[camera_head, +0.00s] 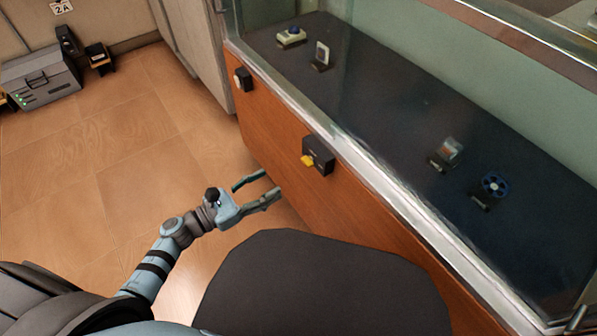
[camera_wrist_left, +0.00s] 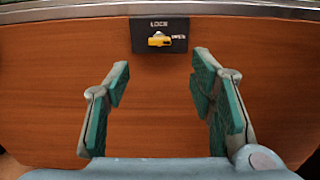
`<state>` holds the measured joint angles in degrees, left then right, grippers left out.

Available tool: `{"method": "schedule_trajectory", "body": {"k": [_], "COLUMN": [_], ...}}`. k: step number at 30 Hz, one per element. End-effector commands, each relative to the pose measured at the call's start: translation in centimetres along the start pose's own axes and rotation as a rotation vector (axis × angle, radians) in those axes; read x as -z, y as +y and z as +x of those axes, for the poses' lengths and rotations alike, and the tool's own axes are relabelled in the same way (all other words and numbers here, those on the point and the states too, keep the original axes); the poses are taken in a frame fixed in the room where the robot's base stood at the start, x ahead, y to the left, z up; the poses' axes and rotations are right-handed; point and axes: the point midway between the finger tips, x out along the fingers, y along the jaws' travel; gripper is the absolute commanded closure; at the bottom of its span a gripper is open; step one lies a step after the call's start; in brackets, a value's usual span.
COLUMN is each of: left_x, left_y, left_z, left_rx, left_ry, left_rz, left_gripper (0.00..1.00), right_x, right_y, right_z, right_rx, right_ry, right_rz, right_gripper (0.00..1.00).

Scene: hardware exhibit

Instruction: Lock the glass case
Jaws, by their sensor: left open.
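The glass case (camera_head: 362,157) has a metal-edged glass top over a wooden front panel (camera_head: 350,203). A black lock box (camera_head: 322,153) with a yellow knob (camera_head: 307,160) is fixed high on that panel. In the left wrist view the lock box (camera_wrist_left: 146,42) reads LOCK above and what looks like OPEN at the right; the yellow knob (camera_wrist_left: 159,40) lies sideways, toward the right-hand label. My left gripper (camera_head: 273,186) is open and empty, left of and below the lock box, apart from it. In the wrist view its fingers (camera_wrist_left: 160,85) are spread below the knob.
Inside the case, small exhibits such as a blue fan (camera_head: 494,184) and a framed piece (camera_head: 321,54) stand on a dark base. A grey box (camera_head: 40,80) stands on the floor at far left. The tiled floor between is clear.

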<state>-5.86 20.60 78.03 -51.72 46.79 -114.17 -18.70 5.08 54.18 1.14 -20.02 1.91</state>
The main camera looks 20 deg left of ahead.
Motion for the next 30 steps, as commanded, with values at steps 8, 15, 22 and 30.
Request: {"method": "schedule_trajectory", "body": {"k": [8,15,22,30], "left_x": [0.0,0.1,0.0,0.1], "left_y": [0.0,0.1,0.1,0.1], "left_z": [7.8,10.4,10.4,10.4], "left_rx": [-0.002,-0.003,-0.003,-0.003], "left_ry": [-0.003,0.001,0.001,0.001], "left_rz": [-0.006,-0.006,-0.006,-0.007], "left_gripper": [0.5,0.5,0.53,0.96], "right_x": [0.8,1.4,1.4,1.4], "right_y": [-0.4,-0.7,-0.8,-0.8], "right_z": [0.4,0.5,0.5,0.5], "right_rx": [0.007,0.012,0.012,0.012], "right_ry": [0.017,0.028,0.027,0.027], "right_rz": [0.011,0.019,0.02,0.019], "right_gripper": [0.7,0.7,0.7,0.7]}}
